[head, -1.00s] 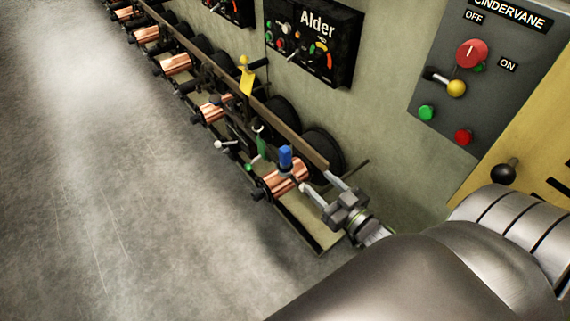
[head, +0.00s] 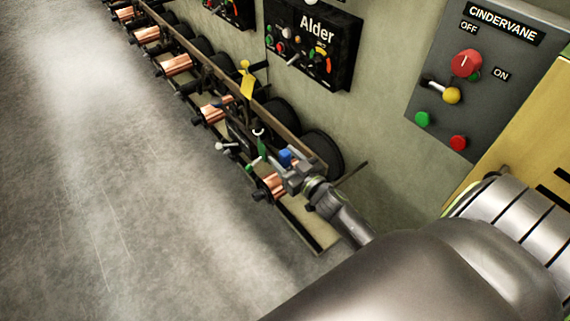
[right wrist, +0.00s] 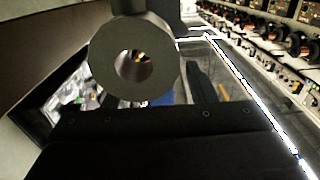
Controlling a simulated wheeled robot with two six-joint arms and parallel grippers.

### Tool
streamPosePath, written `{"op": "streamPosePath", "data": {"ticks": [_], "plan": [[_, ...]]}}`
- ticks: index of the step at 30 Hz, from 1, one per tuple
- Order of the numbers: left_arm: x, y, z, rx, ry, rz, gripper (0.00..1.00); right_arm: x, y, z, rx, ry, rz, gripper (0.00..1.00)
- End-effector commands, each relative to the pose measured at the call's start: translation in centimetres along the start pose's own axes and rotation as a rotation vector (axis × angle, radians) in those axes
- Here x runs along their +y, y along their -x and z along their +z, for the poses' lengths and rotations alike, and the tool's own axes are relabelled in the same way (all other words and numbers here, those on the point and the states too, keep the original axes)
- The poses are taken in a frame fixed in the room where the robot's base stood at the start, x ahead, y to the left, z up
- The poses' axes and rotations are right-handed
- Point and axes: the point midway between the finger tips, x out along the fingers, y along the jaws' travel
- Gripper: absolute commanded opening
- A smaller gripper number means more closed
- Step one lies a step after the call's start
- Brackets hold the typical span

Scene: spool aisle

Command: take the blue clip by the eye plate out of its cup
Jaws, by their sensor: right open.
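The blue clip (head: 285,156) stands among the copper spools at the near end of the row in the head view. Its lower part and its cup are hidden behind my right gripper. My right gripper (head: 281,170) is open and right at the clip; I cannot tell whether it touches. In the right wrist view a dark grey round plate with a hole (right wrist: 104,63) fills the upper middle; I cannot tell if it is the eye plate. A small blue patch (right wrist: 161,98) shows beside it. My left gripper is not in view.
A green clip (head: 261,143) and a yellow tag (head: 246,84) are along the same rail. A copper spool (head: 268,187) is just below the gripper. The Cindervane panel (head: 480,85) and the Alder box (head: 312,40) are on the wall. The floor at left is clear.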

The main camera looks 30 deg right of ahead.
Motion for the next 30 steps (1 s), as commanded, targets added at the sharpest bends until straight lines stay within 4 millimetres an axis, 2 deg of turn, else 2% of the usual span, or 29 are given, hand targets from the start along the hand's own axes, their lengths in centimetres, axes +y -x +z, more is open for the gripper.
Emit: {"op": "streamPosePath", "data": {"ticks": [4,13,24,30], "plan": [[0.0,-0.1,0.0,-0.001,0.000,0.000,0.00,0.0,-1.6,0.0,0.000,0.001,0.000,0.51],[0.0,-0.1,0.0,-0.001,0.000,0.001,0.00,0.1,-2.0,0.0,-0.001,0.000,0.000,0.50],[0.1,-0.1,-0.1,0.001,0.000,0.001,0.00,0.1,-1.9,0.0,-0.001,0.001,0.000,0.01],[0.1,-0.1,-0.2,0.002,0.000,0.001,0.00,0.1,-1.9,0.0,0.000,0.001,0.000,0.01]]}}
